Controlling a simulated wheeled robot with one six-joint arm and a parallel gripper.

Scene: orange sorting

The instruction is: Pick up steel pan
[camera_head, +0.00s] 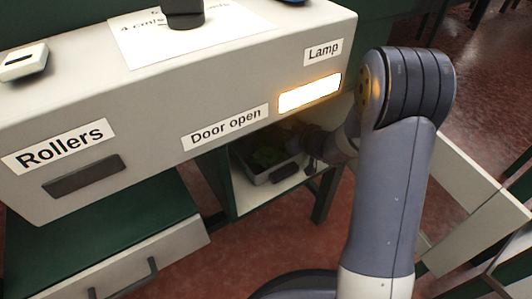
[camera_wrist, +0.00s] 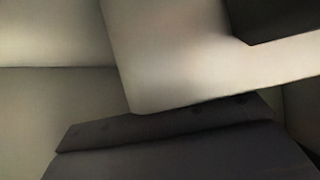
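My gripper (camera_head: 312,148) is at the compartment's right side, close to the pan. It is dark and mostly hidden by my arm, and I cannot tell whether it touches the pan. In the wrist view a pale, smooth, round-cornered surface fills the upper middle, with a dark grey shape below it. The fingers cannot be made out in either view.
The machine's front (camera_head: 150,130) overhangs the compartment (camera_head: 233,178), with labels for rollers, door and lamp. The lamp (camera_head: 310,94) glows. A drawer unit (camera_head: 120,255) stands at lower left. A pale panel (camera_head: 470,175) stands behind my arm at right. Red floor shows between.

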